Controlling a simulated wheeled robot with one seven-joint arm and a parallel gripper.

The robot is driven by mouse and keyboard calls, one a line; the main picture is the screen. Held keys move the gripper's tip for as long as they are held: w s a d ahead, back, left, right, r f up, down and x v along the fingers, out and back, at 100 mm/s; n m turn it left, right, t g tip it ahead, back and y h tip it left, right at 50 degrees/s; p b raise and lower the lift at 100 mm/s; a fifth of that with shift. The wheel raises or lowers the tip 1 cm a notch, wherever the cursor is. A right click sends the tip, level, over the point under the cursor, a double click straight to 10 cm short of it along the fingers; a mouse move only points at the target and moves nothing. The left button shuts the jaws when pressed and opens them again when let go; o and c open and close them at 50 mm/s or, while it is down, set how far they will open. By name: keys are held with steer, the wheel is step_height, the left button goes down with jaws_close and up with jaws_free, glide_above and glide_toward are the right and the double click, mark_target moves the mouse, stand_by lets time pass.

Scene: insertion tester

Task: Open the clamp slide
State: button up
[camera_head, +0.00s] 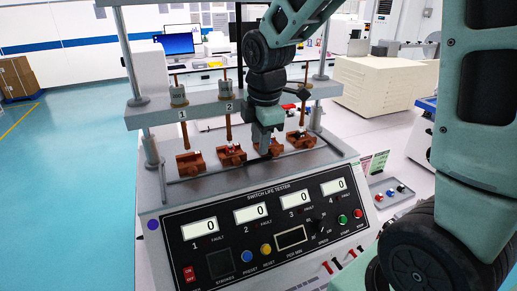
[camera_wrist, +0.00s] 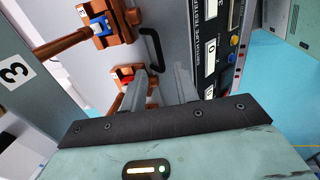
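Several copper-brown clamps stand in a row on the tester's deck: the first (camera_head: 190,163), the second (camera_head: 231,154), one partly behind my gripper, and the far-right one (camera_head: 301,139). My gripper (camera_head: 267,148) points down at the third clamp. In the wrist view, my gripper's two grey fingers (camera_wrist: 162,70) are apart, with no object visibly held between them. A clamp with a blue insert (camera_wrist: 101,27) is at upper left. Another clamp with a red insert (camera_wrist: 127,76) is partly hidden behind the left finger. Whether a finger touches it is unclear.
A black curved handle (camera_wrist: 152,50) is close to the fingertips. The tester's front panel (camera_head: 270,228) has displays and buttons. Plungers (camera_head: 180,118) hang over the clamps from a grey crossbar (camera_head: 150,117), with posts on both sides.

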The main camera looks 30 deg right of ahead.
mark_target(258, 159)
steer(key=shift+w+f, duration=0.2)
steer(key=shift+f, duration=0.85)
steer(key=shift+w+f, duration=0.15)
steer(key=shift+f, duration=0.9)
